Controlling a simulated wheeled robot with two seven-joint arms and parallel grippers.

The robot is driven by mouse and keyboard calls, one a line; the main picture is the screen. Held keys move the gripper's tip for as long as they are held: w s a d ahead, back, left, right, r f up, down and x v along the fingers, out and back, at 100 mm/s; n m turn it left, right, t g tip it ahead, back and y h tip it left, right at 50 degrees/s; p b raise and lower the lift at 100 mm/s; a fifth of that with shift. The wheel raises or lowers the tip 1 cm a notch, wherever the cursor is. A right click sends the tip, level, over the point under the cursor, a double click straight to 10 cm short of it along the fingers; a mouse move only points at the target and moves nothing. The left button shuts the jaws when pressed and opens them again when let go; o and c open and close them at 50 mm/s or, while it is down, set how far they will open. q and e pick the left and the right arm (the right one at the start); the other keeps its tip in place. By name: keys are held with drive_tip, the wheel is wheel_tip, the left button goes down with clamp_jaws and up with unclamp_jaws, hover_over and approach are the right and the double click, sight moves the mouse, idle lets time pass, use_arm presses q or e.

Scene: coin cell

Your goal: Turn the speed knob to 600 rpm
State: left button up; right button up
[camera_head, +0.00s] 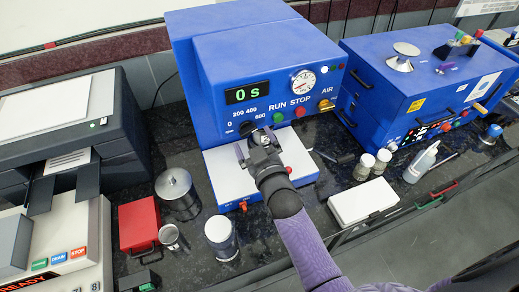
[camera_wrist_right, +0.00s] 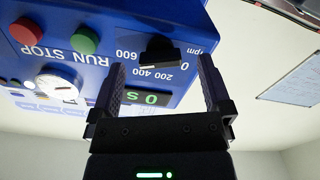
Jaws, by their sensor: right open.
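The speed knob (camera_head: 246,128) is a black knob on the front of the blue machine (camera_head: 262,65), with 0, 200, 400, 600 and "rpm" printed around it. It also shows in the right wrist view (camera_wrist_right: 162,50), which sees the panel upside down. My right gripper (camera_wrist_right: 161,72) is open, its two fingers reaching toward the panel on either side of the knob, with a gap visible between them. Contact cannot be told. In the head view the right gripper (camera_head: 254,143) is just in front of the knob and partly hides it. The knob's exact pointer setting is unclear. My left gripper is not in view.
The green display (camera_head: 242,93) reads "0 S". RUN (camera_head: 278,117) and STOP (camera_head: 300,112) buttons and a gauge (camera_head: 303,81) sit right of the knob. A white plate (camera_head: 222,180) lies below. Metal jars (camera_head: 178,194) and a red box (camera_head: 139,222) stand left; a second blue machine (camera_head: 425,75) stands right.

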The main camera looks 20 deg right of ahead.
drive_tip(key=s, duration=0.8)
drive_tip(key=shift+d, duration=0.15)
